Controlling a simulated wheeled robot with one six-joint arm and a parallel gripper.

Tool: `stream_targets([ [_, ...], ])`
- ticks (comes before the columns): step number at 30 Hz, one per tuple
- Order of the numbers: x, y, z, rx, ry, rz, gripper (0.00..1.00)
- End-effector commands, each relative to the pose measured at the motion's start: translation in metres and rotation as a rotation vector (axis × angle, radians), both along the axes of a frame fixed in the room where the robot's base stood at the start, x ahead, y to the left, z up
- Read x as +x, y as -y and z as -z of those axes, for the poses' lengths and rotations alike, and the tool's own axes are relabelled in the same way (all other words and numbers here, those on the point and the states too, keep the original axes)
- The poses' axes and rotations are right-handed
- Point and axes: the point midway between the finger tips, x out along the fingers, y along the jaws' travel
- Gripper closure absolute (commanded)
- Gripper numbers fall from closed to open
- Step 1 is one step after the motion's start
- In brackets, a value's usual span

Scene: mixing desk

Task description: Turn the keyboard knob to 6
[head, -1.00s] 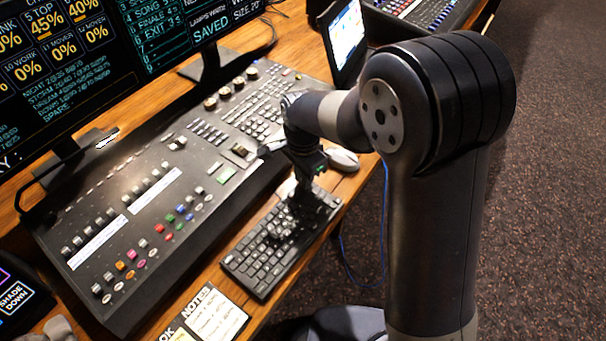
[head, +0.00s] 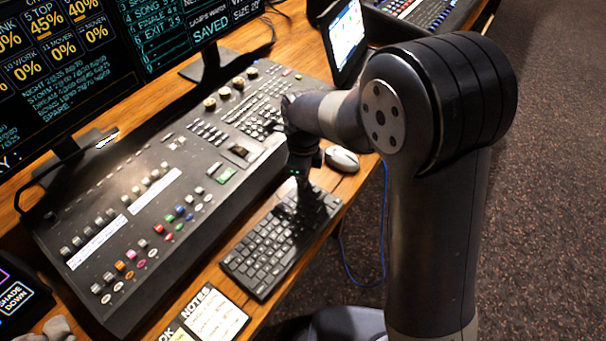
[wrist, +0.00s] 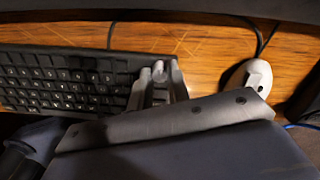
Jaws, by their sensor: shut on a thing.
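The black keyboard (head: 265,255) lies on the wooden desk in front of the mixing console, and it fills the left of the wrist view (wrist: 60,85). My gripper (wrist: 159,82) points down at the keyboard's right end. Its two grey fingers stand on either side of a small light knob (wrist: 158,69) and are shut on it. In the head view my gripper (head: 303,197) is dark against the keyboard's far end, and the knob is hidden there. No knob marking or number can be read in either view.
A pale mouse (head: 342,159) lies on the desk just beyond the keyboard; it also shows in the wrist view (wrist: 248,76). The console (head: 150,215) is close on the left. A notes sheet (head: 215,315) lies nearer. A blue cable hangs off the desk edge.

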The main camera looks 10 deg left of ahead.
Motion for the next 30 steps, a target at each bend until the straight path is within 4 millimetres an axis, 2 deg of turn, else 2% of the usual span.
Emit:
stream_targets([
  [6,0.0003,-0.0003,-0.0005,0.001,0.001,0.176,1.0],
  [15,0.0003,-0.0003,-0.0005,0.001,0.001,0.335,1.0],
  [30,0.0003,-0.0002,-0.0005,0.001,0.001,0.395,1.0],
])
